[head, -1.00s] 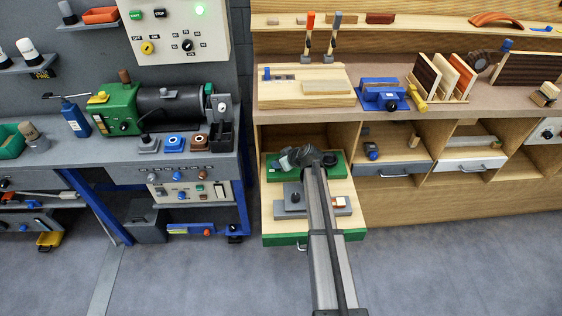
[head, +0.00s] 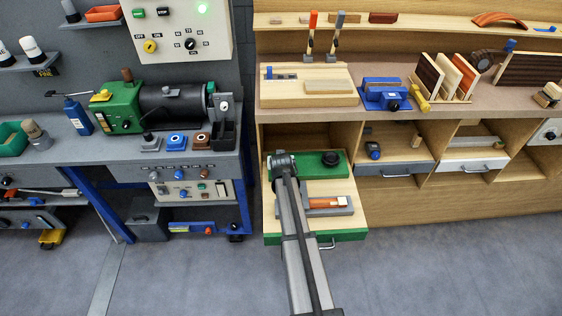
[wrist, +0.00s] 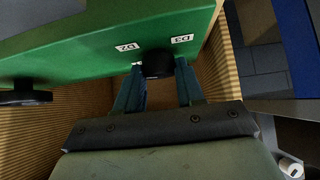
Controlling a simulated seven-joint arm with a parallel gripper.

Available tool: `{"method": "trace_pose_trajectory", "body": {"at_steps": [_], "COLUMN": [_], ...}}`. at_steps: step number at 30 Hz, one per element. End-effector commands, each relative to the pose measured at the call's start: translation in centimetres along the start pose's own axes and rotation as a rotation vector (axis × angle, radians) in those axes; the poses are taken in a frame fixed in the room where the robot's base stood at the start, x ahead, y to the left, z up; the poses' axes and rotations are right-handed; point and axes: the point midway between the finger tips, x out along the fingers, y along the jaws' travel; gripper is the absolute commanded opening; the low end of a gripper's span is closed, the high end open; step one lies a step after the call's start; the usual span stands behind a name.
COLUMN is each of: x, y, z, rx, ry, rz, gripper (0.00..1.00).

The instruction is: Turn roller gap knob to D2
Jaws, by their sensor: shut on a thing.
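The green roller unit (head: 318,171) lies in the pulled-out drawer in the head view, and its green face (wrist: 70,55) fills the upper left of the wrist view. A black knob (wrist: 157,58) sits on that face between the white labels D2 (wrist: 128,47) and D3 (wrist: 182,38), which appear upside down. My gripper (wrist: 159,72) is shut on this knob, one finger on each side. In the head view my gripper (head: 281,162) covers the unit's left end and hides that knob. I cannot tell which label the knob points to.
A second black knob (head: 332,158) stands at the unit's right end; the wrist view shows a black knob at the left (wrist: 25,97). The wooden drawer walls (wrist: 215,75) are close around my gripper. A grey block with an orange-and-white piece (head: 326,203) lies in front.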

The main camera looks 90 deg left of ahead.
Motion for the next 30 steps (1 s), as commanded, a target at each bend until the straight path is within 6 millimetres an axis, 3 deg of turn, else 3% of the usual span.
{"method": "trace_pose_trajectory", "body": {"at_steps": [15,30], "x": [0.13,0.13], "y": [-0.46,-0.53], "z": [-0.08,-0.04], "rx": [0.22,0.321], "ry": [-0.002,-0.003], "rz": [0.22,0.317], "gripper": [0.07,0.07]}}
